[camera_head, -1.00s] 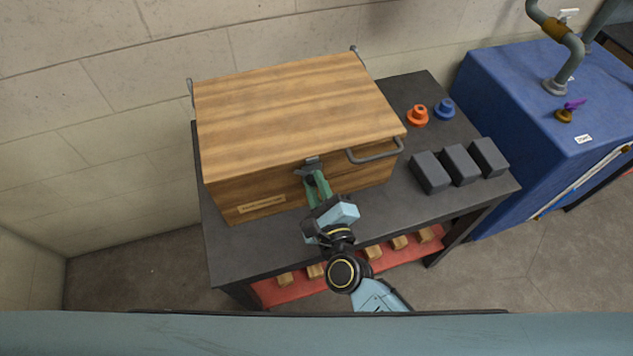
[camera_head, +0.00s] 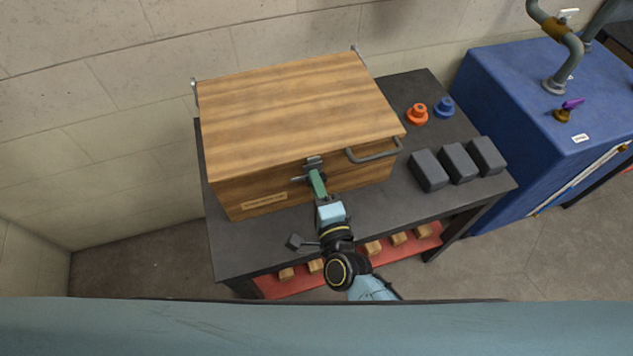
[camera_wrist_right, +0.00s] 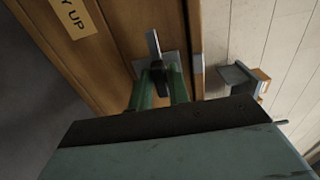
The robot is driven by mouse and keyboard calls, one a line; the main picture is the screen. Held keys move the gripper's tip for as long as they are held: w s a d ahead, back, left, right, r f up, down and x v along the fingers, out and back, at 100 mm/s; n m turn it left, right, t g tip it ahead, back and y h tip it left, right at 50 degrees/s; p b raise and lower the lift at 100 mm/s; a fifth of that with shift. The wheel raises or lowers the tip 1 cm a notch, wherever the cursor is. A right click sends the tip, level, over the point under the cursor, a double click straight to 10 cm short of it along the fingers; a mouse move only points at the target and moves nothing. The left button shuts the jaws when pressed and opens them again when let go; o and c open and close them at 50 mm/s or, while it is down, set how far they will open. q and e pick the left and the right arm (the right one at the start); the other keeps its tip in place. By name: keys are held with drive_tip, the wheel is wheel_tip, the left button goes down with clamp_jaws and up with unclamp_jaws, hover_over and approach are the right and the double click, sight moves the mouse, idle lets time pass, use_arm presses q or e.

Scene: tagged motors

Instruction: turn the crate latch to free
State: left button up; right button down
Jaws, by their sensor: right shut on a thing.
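The wooden crate (camera_head: 295,105) stands on the dark table with its lid closed. Its latch (camera_head: 313,163) is on the front face, just below the lid edge. In the right wrist view the latch (camera_wrist_right: 154,48) shows as a grey lever on a metal plate, with a dark knob between the green fingers. My right gripper (camera_head: 315,178) is shut on the latch, its fingers pointing at the crate front. It also shows in the wrist view (camera_wrist_right: 158,82). The fingers hide part of the latch. My left gripper is not in view.
A grey handle (camera_head: 374,152) sticks out from the crate front, right of the latch. Dark blocks (camera_head: 458,163), an orange knob (camera_head: 417,114) and a blue knob (camera_head: 444,107) are on the table. A blue cabinet (camera_head: 520,130) stands right.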

idle(0.3)
drive_tip(key=c, duration=1.4)
unclamp_jaws()
drive_tip(key=v, duration=1.3)
drive_tip(key=shift+s, duration=0.2)
drive_tip(key=shift+d, duration=0.1)
